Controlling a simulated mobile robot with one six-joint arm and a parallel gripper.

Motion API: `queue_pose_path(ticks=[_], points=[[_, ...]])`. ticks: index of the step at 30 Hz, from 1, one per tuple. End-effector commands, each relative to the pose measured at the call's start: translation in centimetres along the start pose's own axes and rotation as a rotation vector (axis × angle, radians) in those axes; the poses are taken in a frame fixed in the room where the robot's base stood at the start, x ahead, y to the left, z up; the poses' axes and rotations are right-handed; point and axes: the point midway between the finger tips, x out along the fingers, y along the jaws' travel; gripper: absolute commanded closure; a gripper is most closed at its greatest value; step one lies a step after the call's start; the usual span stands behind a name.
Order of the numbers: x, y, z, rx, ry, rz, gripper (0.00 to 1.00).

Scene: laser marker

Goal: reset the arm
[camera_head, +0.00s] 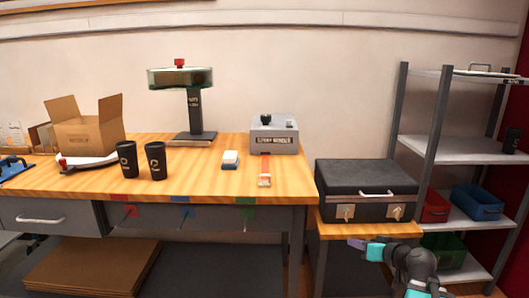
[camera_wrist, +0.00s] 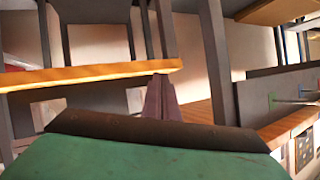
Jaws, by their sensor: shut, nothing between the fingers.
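My gripper (camera_head: 357,244) is at the lower right in the head view, in front of the small wooden-topped stand (camera_head: 365,229) and below the black case. Its fingers point left, and my arm comes up from the bottom edge. In the wrist view my gripper's two purplish fingers (camera_wrist: 161,98) are together at the middle, with nothing between them. The green body of the wrist fills the bottom of that view.
The wooden workbench (camera_head: 90,183) holds a laser marker (camera_head: 195,108), a grey control box (camera_head: 274,134), two black cups (camera_head: 127,160) and an open carton (camera_head: 90,136). A black case (camera_head: 366,188) lies on the stand. A metal shelf (camera_head: 478,150) with bins stands at right.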

Motion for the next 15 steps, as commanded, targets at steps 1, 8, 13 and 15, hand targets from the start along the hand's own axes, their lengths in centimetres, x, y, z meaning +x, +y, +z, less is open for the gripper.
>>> queue_pose_path(ticks=[1,8,13,15], points=[[0.5,-1.0,0.5,0.007,-0.031,-0.013,1.00],[3.0,-4.0,5.6,0.032,-0.171,-0.053,1.00],[4.2,-6.5,9.6,0.049,-0.281,-0.079,1.00],[4.5,-7.5,11.4,0.055,-0.328,-0.089,1.00]])
